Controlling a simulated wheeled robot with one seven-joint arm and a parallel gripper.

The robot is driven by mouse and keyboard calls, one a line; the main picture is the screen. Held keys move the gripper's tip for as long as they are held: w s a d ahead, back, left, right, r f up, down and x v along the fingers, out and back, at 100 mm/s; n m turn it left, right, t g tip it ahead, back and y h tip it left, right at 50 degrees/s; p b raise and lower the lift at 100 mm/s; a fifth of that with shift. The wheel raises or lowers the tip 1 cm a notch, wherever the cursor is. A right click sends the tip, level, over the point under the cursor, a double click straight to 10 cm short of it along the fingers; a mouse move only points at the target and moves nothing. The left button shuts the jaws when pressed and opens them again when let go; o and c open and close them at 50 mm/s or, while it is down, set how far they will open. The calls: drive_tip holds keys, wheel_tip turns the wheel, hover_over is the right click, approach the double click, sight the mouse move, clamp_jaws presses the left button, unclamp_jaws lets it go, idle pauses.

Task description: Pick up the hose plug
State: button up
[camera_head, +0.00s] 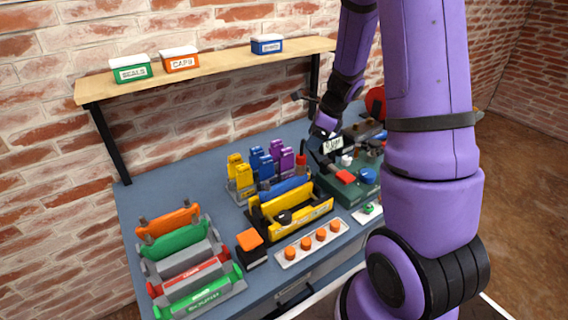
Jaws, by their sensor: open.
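I cannot tell for certain which part is the hose plug; no label naming it is readable. My gripper (318,151) is open, behind and above the green box's left side. Its fingertips are small and dark here, and I see nothing held. My arm hides part of the bench's right side.
A yellow tray (312,218) stands left of the green box, with blue and purple uprights behind. A pale plate with several orange caps (307,243) lies in front. Coloured racks fill the front left. A shelf (205,68) with small boxes overhangs. The bench's back left is clear.

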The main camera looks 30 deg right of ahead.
sight(302, 155)
drive_tip(key=x, duration=1)
drive_tip(key=shift+w+a+f, duration=0.1)
drive_tip(key=shift+w+f, duration=0.05)
drive_tip(key=shift+f, duration=0.1)
drive_tip(key=c, duration=1.1)
